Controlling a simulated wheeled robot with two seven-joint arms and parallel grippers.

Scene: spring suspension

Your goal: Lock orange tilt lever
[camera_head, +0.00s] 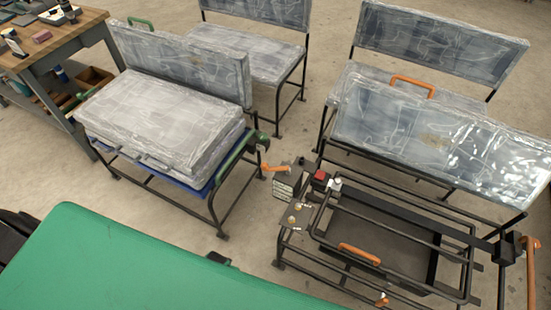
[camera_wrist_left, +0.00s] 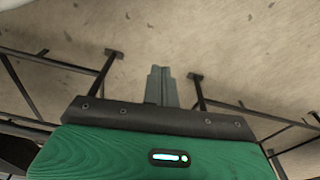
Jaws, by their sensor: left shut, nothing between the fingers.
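A small orange lever (camera_head: 275,168) juts left from a dark bracket at the left side of the right-hand bench frame (camera_head: 340,262) in the head view. Another orange bar (camera_head: 531,270) stands upright at that frame's right end, and a small orange piece (camera_head: 382,300) shows at its front. I cannot tell which of these is the tilt lever. My left gripper (camera_wrist_left: 161,86) is shut and empty in the wrist view, with floor and dark metal legs beyond it and no orange lever. My right gripper is not in view.
An orange handle (camera_head: 360,254) is on the dark tray inside the frame; another (camera_head: 412,86) tops the wrapped backrest (camera_head: 440,140). A green-railed bench with wrapped cushions (camera_head: 160,115) stands left. A wooden workbench (camera_head: 50,40) is upper left. Floor between the benches is clear.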

